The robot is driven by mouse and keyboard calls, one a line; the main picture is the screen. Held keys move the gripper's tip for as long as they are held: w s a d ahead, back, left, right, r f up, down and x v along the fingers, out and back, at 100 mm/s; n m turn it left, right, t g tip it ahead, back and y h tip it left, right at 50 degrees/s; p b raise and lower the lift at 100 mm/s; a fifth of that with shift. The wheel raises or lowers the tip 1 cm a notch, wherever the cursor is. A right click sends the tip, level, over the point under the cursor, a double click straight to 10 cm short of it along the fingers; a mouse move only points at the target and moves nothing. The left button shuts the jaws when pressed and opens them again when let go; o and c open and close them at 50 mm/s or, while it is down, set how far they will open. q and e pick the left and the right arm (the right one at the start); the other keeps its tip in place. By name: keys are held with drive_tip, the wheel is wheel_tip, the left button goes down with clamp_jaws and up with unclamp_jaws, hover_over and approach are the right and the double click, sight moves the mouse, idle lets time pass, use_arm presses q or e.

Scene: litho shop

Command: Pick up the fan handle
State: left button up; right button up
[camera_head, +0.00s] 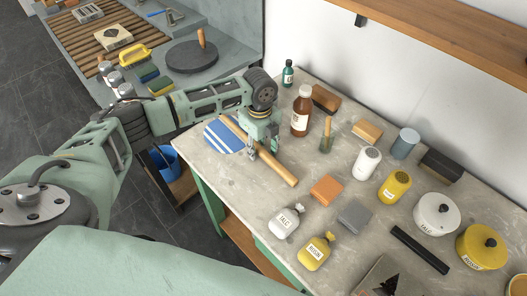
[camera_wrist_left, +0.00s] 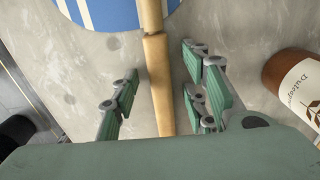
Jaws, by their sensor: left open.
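The fan has a blue-and-white striped head (camera_head: 222,137) and a long wooden handle (camera_head: 283,174). It lies on the grey stone worktop near its left edge, with the handle pointing toward the lower right. In the left wrist view the handle (camera_wrist_left: 158,80) runs down between my fingers, and the striped head (camera_wrist_left: 108,12) shows at the top. My left gripper (camera_head: 263,149) is over the handle, near the fan head. Its fingers are open on either side of the handle (camera_wrist_left: 160,95), with a visible gap on both sides. My right gripper is out of view.
A brown bottle (camera_head: 301,112) stands close behind the gripper; it also shows in the left wrist view (camera_wrist_left: 301,83). A small glass with a brush (camera_head: 326,142), an orange block (camera_head: 326,189) and a talc bottle (camera_head: 284,223) are nearby. A shelf (camera_head: 455,37) hangs at upper right.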

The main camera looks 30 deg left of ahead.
use_arm(q)
clamp_jaws()
idle(0.4)
drive_tip(key=shift+r, duration=0.15)
drive_tip(key=shift+r, duration=0.3)
drive_tip(key=r, duration=0.1)
drive_tip(key=r+b, duration=0.1)
drive_tip(key=r, duration=0.1)
drive_tip(key=shift+w+d+r+b, duration=0.15)
drive_tip(key=shift+d+r+b, duration=0.1)
drive_tip(key=shift+d+b, duration=0.1)
drive_tip(key=w+d+r+b, duration=0.2)
drive_tip(key=d+r, duration=0.4)
drive_tip(key=d, duration=0.4)
drive_tip(key=shift+w+d+r, duration=0.35)
